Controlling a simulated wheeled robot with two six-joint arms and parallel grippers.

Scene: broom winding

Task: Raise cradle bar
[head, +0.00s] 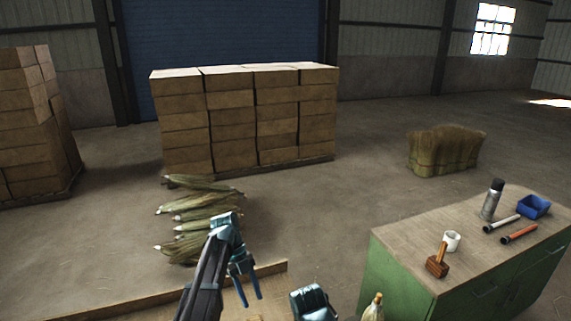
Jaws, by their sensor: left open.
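I cannot make out a cradle bar in the head view. My left gripper (247,300) is open and empty, with its two blue fingers pointing down over a light wooden surface at the bottom centre. A raised wooden edge (272,269) runs just behind the fingers. A teal and black arm part of mine shows at the bottom edge, right of the left gripper; no right fingertips are visible. A pale bound bundle (374,309) is cut off by the bottom edge, further right.
Straw bundles (195,215) lie beyond my left arm.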

